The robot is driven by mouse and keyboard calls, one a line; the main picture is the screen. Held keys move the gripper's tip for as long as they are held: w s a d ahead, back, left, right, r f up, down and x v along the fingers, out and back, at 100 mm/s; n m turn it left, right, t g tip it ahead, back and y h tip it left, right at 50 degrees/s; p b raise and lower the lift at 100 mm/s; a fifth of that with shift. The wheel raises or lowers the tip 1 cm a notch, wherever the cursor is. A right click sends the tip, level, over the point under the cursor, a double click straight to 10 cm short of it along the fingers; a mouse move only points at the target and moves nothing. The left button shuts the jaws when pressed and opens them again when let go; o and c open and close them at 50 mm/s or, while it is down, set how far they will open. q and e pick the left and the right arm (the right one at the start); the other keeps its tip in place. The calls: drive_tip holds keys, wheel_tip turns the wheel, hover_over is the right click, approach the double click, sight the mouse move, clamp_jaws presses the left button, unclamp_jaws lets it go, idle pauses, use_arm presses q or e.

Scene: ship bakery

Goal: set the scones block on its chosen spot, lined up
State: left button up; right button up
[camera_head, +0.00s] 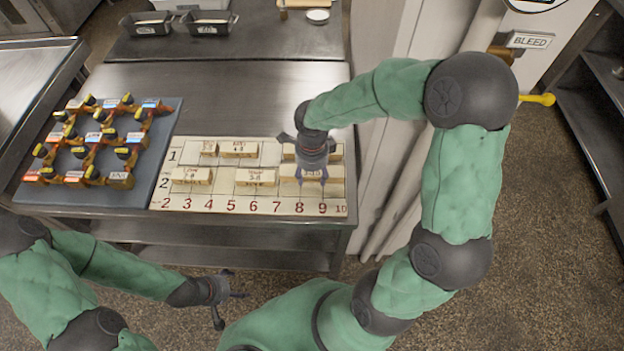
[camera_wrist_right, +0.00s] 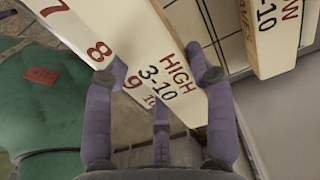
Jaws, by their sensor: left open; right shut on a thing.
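My right gripper (camera_head: 312,170) is shut on a pale wooden block (camera_head: 330,188) over row 2 of the numbered board (camera_head: 222,207), near 8 to 9. In the right wrist view the held block (camera_wrist_right: 185,85) reads "HIGH 3-10" and lies between the fingers (camera_wrist_right: 160,80), its long side along the number strip. I cannot read the word scones on any block, and I cannot tell whether the held block touches the board. Another block (camera_wrist_right: 268,40), marked "LOW", lies beside it in row 1, apart from it. My left gripper (camera_head: 218,292) is open and empty, in front of the table.
A dark board with orange-brown pieces (camera_head: 172,108) is at left. Loaf tins (camera_head: 210,25) stand at the back.

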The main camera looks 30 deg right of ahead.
sight(312, 180)
wheel_tip(312, 180, down, 3)
drive_tip(key=shift+f+b, duration=0.1)
drive_tip(key=shift+b, duration=0.35)
drive_tip(key=shift+f, duration=0.15)
drive_tip(key=o, duration=1.3)
drive_tip(key=shift+r, duration=0.2)
drive_tip(key=shift+r, duration=0.25)
wheel_tip(312, 180, up, 12)
drive_tip(key=p, duration=0.3)
drive_tip(key=shift+f, duration=0.2)
